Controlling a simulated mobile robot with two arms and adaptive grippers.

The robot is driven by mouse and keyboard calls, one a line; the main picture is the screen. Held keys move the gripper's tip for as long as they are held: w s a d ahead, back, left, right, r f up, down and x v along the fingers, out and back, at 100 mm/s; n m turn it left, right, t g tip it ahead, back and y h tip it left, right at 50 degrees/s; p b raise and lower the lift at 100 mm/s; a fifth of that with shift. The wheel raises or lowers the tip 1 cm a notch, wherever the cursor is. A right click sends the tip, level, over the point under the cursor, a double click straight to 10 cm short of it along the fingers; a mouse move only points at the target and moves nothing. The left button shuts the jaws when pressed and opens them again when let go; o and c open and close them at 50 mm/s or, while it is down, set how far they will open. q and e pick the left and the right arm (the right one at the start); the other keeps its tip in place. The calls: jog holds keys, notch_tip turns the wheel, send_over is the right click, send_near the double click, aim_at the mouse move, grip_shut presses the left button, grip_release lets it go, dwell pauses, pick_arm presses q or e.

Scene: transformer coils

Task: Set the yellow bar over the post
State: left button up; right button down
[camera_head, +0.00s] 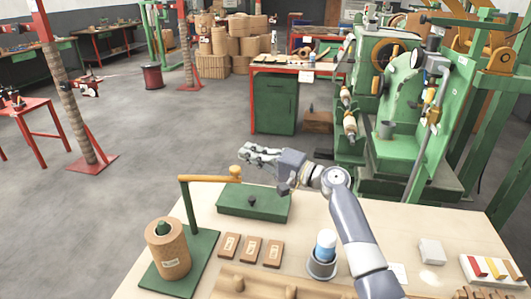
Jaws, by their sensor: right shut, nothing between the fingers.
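The yellow bar (211,179) lies level on top of a thin green upright (190,207) and points to the right, with a round knob (235,173) at its free end. The upright stands on a green base plate (205,248). A brown coil (170,254) stands on the same plate, with a dark green post (163,228) showing at its top. The bar does not lie over this post. My right gripper (246,153) is shut and empty, just beyond and to the right of the knob, apparently apart from it. My left gripper is not in view.
A green block (232,205) with a dark knob sits behind several brown blocks (273,253). A blue-and-white cylinder (326,243) stands in a grey holder. A white box (432,252) and a tray of coloured pieces (509,276) lie at the right. Green machinery (400,165) rises beyond the table.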

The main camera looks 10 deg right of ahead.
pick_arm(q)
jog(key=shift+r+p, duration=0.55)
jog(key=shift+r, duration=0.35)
pick_arm(e)
jog(key=s, duration=0.3)
jog(key=shift+s+a+f, duration=0.1)
jog(key=shift+a+f, duration=0.2)
jog(key=shift+f, duration=0.05)
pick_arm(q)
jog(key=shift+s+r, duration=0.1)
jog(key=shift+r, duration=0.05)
pick_arm(e)
jog(key=shift+s, duration=0.1)
